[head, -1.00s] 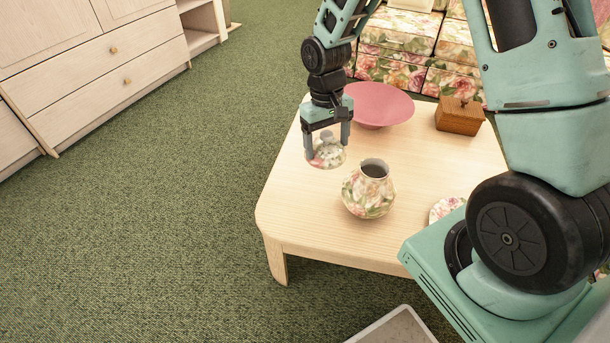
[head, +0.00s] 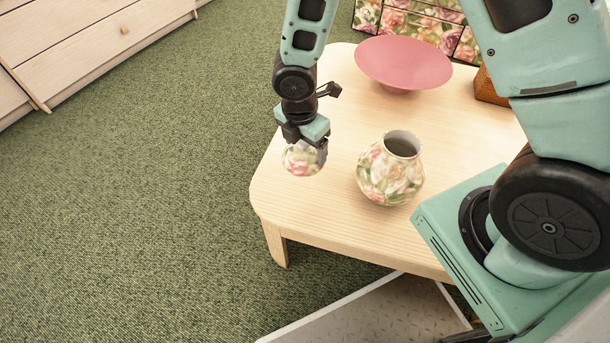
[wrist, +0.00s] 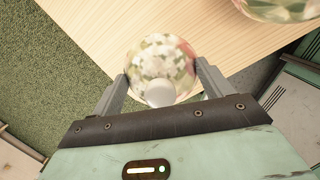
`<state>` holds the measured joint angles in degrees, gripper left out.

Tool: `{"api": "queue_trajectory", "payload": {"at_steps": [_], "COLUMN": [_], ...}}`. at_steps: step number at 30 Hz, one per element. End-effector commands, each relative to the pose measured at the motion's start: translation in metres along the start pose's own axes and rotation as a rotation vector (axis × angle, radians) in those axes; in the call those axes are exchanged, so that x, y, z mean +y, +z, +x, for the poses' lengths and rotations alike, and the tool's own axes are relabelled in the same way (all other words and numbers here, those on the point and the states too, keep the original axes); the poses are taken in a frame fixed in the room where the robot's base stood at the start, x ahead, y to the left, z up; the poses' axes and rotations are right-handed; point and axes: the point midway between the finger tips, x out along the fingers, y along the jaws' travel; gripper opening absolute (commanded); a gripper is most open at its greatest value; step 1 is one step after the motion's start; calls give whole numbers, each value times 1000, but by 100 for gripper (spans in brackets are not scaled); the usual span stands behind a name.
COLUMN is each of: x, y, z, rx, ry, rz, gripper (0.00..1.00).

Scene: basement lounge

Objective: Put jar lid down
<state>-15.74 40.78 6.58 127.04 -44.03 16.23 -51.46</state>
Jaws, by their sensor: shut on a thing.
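The jar lid (head: 301,158) is round, with a pink and green floral pattern. In the wrist view the lid (wrist: 163,62) shows a pale round knob facing the camera, between my two fingers. My gripper (head: 308,150) is shut on the lid at the left part of the light wooden table (head: 320,222). In the wrist view my gripper (wrist: 163,80) has a finger at each side of the lid. I cannot tell if the lid touches the tabletop. The matching floral jar (head: 390,172) stands upright and open to the right of the lid, apart from it.
A pink bowl (head: 403,65) stands at the back of the table. A wooden box (head: 488,90) is at the back right, partly behind my arm. Green carpet (head: 150,180) lies left of the table. Tabletop in front of the lid is clear.

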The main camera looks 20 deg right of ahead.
Motion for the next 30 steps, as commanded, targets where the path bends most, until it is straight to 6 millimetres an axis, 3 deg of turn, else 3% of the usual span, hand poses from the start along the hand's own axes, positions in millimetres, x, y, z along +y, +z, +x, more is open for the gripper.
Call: {"api": "queue_trajectory", "payload": {"at_steps": [1, 4, 16, 27, 28, 30], "x": [-1, 0, 0, 0, 0, 0], "y": [-2, -4, -10, -9, -9, -9], "z": [14, 34, 81, 84, 84, 84], "rx": [-1, -1, -1, -1, -1, -1], "ry": [-3, -2, -2, -1, -1, -1], "rz": [0, 1, 5, 7, 7, 7], "gripper": [43, 43, 43, 43, 81, 100]}}
